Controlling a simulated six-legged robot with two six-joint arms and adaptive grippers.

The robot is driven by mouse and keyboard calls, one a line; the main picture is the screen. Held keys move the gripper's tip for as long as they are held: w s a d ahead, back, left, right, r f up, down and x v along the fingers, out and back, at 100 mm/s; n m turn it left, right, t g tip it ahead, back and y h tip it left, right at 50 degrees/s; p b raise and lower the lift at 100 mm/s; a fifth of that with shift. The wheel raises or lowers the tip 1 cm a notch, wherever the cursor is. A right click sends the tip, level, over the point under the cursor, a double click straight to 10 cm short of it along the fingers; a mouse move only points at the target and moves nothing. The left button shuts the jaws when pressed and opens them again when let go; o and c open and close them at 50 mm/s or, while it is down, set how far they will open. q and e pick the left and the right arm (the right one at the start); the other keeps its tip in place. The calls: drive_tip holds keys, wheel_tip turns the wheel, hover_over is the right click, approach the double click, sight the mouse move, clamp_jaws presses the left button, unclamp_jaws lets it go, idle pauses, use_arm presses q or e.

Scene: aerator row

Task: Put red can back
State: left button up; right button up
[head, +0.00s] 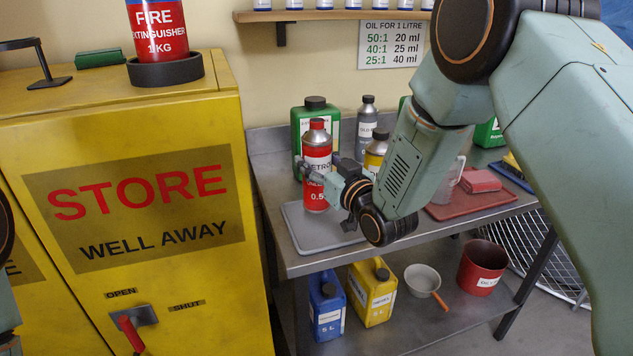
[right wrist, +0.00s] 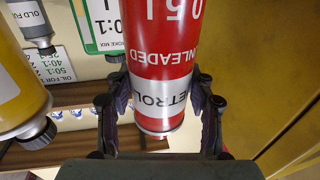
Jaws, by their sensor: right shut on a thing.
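The red can (head: 317,149), labelled petrol unleaded 0.5 L, stands upright at the left end of the metal bench, over the grey tray (head: 318,234). I cannot tell whether its base touches the tray. My right gripper (head: 327,183) is shut around the can's middle. In the right wrist view the red can (right wrist: 165,65) shows upside down between the two dark fingers of the right gripper (right wrist: 160,88). The yellow store cabinet (head: 150,150) is to the left, with a red-handled lever (head: 131,334) at its lower front. My left gripper is out of view.
A green jug (head: 302,118), a grey bottle (head: 367,120) and a yellow-labelled can (head: 376,150) stand close behind the red can. A red tray (head: 475,209) lies further right. Blue (head: 327,309) and yellow (head: 373,295) jugs stand on the lower shelf.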

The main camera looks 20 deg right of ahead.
wheel_tip(320, 180, down, 3)
drive_tip(key=shift+a+r, duration=0.1)
drive_tip(key=shift+s+f, duration=0.15)
drive_tip(key=shift+f, duration=0.15)
drive_tip(key=shift+w+f, duration=0.2)
drive_tip(key=shift+w, duration=0.05)
drive_tip(key=o, duration=0.8)
drive_tip(key=shift+f, duration=0.1)
drive_tip(key=o, duration=0.5)
drive_tip(key=shift+s+r, duration=0.2)
drive_tip(key=shift+c, duration=0.2)
drive_tip(key=shift+w, duration=0.1)
drive_tip(key=shift+f, duration=0.1)
drive_tip(key=v, duration=1.2)
